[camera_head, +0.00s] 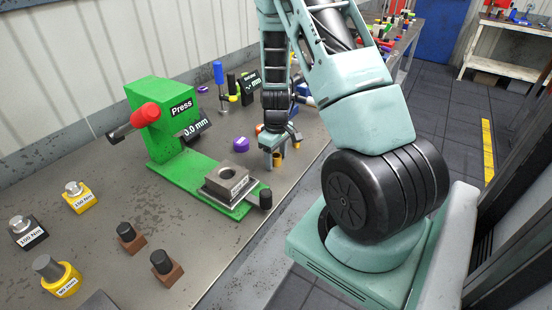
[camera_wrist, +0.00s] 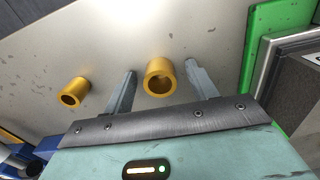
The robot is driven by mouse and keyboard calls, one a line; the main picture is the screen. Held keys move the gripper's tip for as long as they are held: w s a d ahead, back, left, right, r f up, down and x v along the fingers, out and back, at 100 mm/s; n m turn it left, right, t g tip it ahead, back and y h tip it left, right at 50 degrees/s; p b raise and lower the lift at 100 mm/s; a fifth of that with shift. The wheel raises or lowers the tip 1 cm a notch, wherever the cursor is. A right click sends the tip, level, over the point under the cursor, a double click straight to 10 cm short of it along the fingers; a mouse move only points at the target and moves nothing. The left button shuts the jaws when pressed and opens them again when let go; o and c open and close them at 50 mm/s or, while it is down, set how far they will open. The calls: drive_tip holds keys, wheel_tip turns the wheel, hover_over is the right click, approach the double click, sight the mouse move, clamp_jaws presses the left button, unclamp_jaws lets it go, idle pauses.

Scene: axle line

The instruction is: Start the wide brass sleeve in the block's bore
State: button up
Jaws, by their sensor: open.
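A brass sleeve (camera_wrist: 160,78) stands on the bench between my gripper's two fingers (camera_wrist: 161,68) in the wrist view, with a gap on each side. It looks larger than a second brass sleeve (camera_wrist: 73,92) to the left, outside the fingers; the wider one is probably the sleeve between them. My gripper (camera_head: 272,158) is open and low over the bench in the head view, where a brass sleeve (camera_head: 277,161) shows partly behind the fingers. The steel block (camera_head: 227,175), with its bore facing up, sits on the green press base left of my gripper. The bore is empty.
The green press (camera_head: 160,115) with a red knob stands behind the block. A purple ring (camera_head: 241,144) lies between press and gripper. In the wrist view, the block (camera_wrist: 300,80) and green base lie close to the right finger. Labelled weights stand at front left.

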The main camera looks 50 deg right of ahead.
sight(276, 155)
drive_tip(key=shift+c, duration=0.3)
drive_tip(key=c, duration=1.1)
wheel_tip(276, 155, up, 10)
drive_tip(key=shift+b, duration=0.8)
